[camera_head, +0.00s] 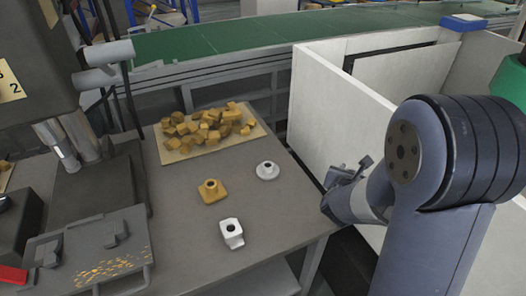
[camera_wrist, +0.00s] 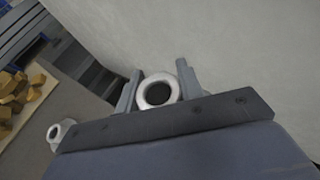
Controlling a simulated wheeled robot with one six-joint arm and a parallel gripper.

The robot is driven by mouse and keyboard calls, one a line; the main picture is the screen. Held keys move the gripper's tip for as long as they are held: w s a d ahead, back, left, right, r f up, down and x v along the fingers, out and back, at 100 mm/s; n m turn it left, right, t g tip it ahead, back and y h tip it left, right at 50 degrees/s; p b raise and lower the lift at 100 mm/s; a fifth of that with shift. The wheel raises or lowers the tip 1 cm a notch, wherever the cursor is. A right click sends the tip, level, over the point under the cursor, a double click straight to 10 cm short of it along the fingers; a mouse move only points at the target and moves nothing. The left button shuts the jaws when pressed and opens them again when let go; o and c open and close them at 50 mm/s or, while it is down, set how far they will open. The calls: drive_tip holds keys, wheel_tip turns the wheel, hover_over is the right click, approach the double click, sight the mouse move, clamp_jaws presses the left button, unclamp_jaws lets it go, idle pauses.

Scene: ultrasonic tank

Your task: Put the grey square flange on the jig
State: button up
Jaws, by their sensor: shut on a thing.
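My gripper (camera_wrist: 158,88) is shut on a pale grey flange (camera_wrist: 148,91), whose round collar and dark hole face the wrist camera. Its base is hidden, so I cannot tell whether it is square. In the head view my gripper (camera_head: 346,174) is right of the table, beside the white partition; the held part is hard to make out there. On the table are a yellow-brown square-based flange (camera_head: 212,194), a white round flange (camera_head: 267,173) and a white squarish part (camera_head: 231,238). A dark plate with small raised blocks (camera_head: 84,247) lies at front left; I cannot tell whether it is the jig.
A tray (camera_head: 172,157) of yellow-brown blocks (camera_head: 208,124) sits at the table's back. A press-like machine (camera_head: 35,70) stands at left. White partition walls (camera_head: 325,110) rise close to my gripper. A green conveyor (camera_head: 220,37) runs behind. The table's right front (camera_head: 285,225) is bare.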

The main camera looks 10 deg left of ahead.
drive_tip(key=w+a+n+y+b, duration=0.1)
drive_tip(key=a+n+y+b, duration=0.2)
drive_tip(key=a, duration=0.9)
drive_tip(key=n+y+b, duration=0.3)
drive_tip(key=y+b, duration=0.1)
drive_tip(key=b, duration=0.1)
hover_over(259, 193)
drive_tip(key=shift+t, duration=0.3)
wheel_tip(259, 193, down, 4)
drive_tip(key=shift+w+a+f, duration=0.1)
drive_tip(key=shift+w+f, duration=0.05)
drive_tip(key=shift+f, duration=0.05)
drive_tip(key=shift+f+b, duration=0.5)
drive_tip(key=shift+f, duration=1.85)
drive_tip(key=shift+f, duration=0.2)
drive_tip(key=o, duration=1.1)
drive_tip(key=shift+r, duration=0.15)
